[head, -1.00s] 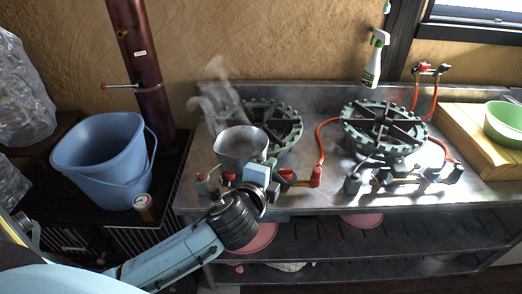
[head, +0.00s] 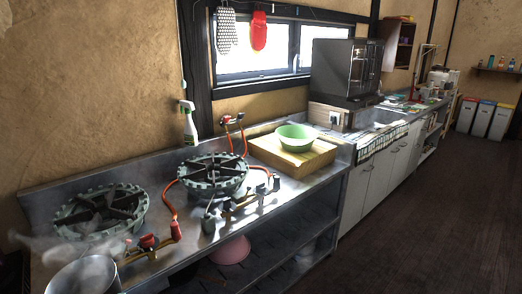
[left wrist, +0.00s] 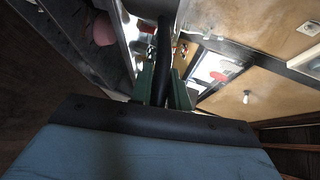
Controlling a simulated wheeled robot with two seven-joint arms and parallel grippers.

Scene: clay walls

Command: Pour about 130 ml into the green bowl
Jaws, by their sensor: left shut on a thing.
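The green bowl (head: 295,137) stands upright on a wooden block at the right end of the stove counter in the head view. A steaming metal pot (head: 84,276) is at the lower left of that view, in front of the left burner and partly cut off by the frame. My left gripper (left wrist: 162,85) shows only in the left wrist view, with its green fingers shut on a long black handle, which appears to be the pot's. The pot's contents cannot be made out. My right gripper is in neither current view.
The left burner (head: 100,211) and right burner (head: 212,173) stand on the metal counter, with red hoses and valves. A spray bottle (head: 188,122) stands behind. The wooden block (head: 268,152) carries the bowl. A pink bowl (head: 231,250) is on the shelf below.

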